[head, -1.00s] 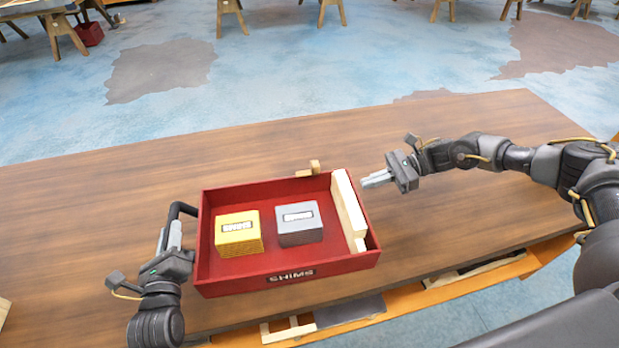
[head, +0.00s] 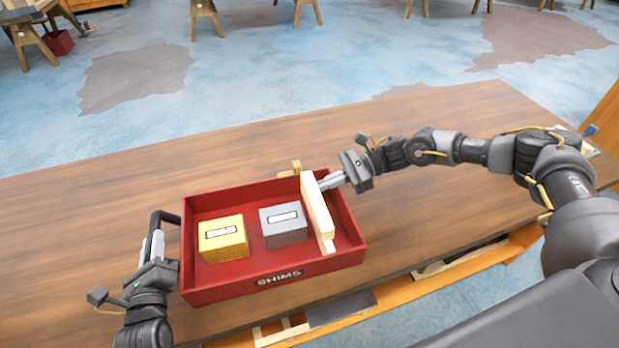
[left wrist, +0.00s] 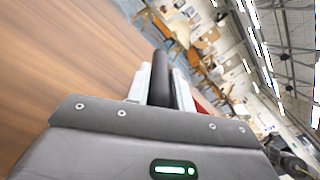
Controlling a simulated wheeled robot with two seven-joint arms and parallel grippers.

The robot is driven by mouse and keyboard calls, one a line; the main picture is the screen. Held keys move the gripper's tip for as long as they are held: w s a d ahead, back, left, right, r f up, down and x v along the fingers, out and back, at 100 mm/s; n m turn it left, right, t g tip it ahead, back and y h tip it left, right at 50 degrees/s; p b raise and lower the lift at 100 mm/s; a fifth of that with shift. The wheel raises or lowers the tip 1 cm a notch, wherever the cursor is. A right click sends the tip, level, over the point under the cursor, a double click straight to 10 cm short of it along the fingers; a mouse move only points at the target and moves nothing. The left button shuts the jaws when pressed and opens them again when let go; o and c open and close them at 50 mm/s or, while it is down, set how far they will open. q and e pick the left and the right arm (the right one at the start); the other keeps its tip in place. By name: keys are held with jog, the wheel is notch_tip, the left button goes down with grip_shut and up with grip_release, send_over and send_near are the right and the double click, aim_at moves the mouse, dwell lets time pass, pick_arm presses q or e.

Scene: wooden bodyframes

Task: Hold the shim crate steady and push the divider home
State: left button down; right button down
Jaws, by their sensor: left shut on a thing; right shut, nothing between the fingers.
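The red shim crate (head: 222,286) stands on the wooden table, with a SHIMS label on its front. Inside it are a yellow shim stack (head: 222,238) at the left and a grey shim stack (head: 283,225) right of it. The pale wooden divider (head: 318,212) stands across the crate, right of the grey stack, with red floor showing on both sides. My left gripper (head: 156,245) is shut on the crate's black handle (head: 163,218); the handle also shows between the fingers in the left wrist view (left wrist: 161,80). My right gripper (head: 328,182) is shut, its fingertips at the divider's right face near the far end.
A small wooden piece (head: 293,169) lies just behind the crate's far wall. The table (head: 420,215) is clear to the right of the crate. Wooden pieces (head: 310,318) lie along a ledge below the table's front edge.

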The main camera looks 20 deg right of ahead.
jog(key=shift+a, duration=0.5)
jog(key=w+f+v, duration=0.1)
jog(key=v, duration=1.3)
jog(key=w+a+r+h, duration=0.25)
jog(key=a+r, duration=0.25)
jog(key=a, duration=0.3)
jog(key=a+f+h, duration=0.1)
jog(key=a+f, duration=0.1)
jog(key=f, duration=0.1)
jog(key=a+f+h, duration=0.1)
jog(key=f, duration=0.2)
jog(key=a+f+h, duration=0.1)
jog(key=a+f, duration=0.1)
jog(key=f, duration=0.2)
jog(key=shift+a+f, duration=0.1)
jog(key=shift+a, duration=0.25)
